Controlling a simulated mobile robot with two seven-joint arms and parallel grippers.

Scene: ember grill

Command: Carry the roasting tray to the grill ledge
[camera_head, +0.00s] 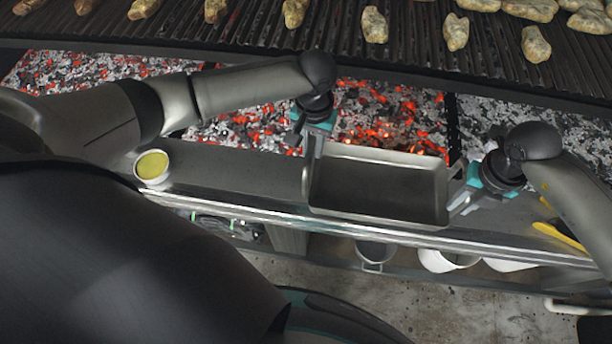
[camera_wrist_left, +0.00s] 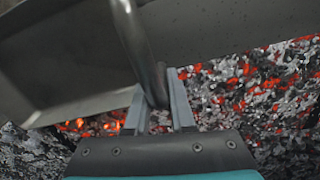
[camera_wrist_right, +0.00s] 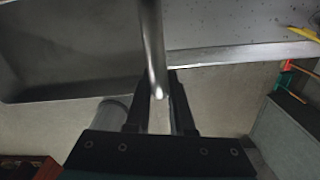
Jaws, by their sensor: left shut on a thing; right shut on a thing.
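The roasting tray (camera_head: 378,156) is a shallow, empty rectangular metal pan with a handle at each short end. It is over the steel ledge (camera_head: 245,172) in front of the coals; I cannot tell whether it touches the ledge. My left gripper (camera_head: 308,145) is shut on the tray's left handle, and the handle bar (camera_wrist_left: 142,45) runs between its fingers in the left wrist view. My right gripper (camera_head: 462,203) is shut on the right handle, whose bar (camera_wrist_right: 155,55) shows between the fingers in the right wrist view.
A white cup of yellow-green sauce (camera_head: 152,166) stands on the ledge at the left. Yellow tongs or a similar tool (camera_head: 560,236) lie at the right. Glowing coals (camera_head: 250,112) lie behind the ledge, below the grill grate (camera_head: 330,30) with food pieces. Pots (camera_head: 375,252) stand below.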

